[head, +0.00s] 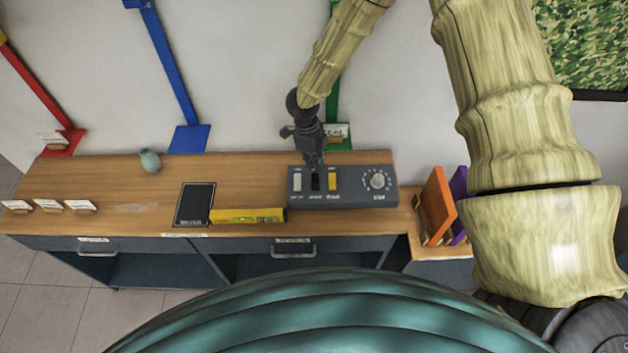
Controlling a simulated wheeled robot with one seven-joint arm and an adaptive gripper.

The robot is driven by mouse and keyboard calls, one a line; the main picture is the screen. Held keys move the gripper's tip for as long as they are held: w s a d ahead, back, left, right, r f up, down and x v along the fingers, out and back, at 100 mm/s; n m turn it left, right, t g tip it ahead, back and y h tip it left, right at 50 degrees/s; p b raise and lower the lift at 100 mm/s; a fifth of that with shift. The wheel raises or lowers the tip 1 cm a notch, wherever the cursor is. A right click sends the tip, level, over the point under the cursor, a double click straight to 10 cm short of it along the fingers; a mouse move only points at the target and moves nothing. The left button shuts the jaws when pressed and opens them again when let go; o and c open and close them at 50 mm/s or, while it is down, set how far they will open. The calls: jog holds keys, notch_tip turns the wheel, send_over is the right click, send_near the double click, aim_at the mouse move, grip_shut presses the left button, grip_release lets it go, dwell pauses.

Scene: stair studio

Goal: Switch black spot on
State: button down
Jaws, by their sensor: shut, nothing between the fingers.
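A dark grey control box (350,195) stands on the wooden counter, with a row of rockers and a round dial on its face. The rockers are white (297,180), black (316,183) and yellow (332,180), left to right, with small labels below that are too blurred to read surely. My gripper (315,165) is shut and empty, pointing down at the upper end of the black rocker. It partly covers that rocker; I cannot tell whether the tips touch it or which way it is tipped.
On the counter (120,180) are a dark tablet (195,204), a yellow box (248,216), a small vase (150,160) and several white cards at left. Orange and purple boards (438,205) stand right of the control box. Coloured posts rise behind.

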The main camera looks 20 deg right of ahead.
aim_at(315, 177)
jog(key=shift+r+p, duration=0.6)
jog(key=shift+r, duration=1.05)
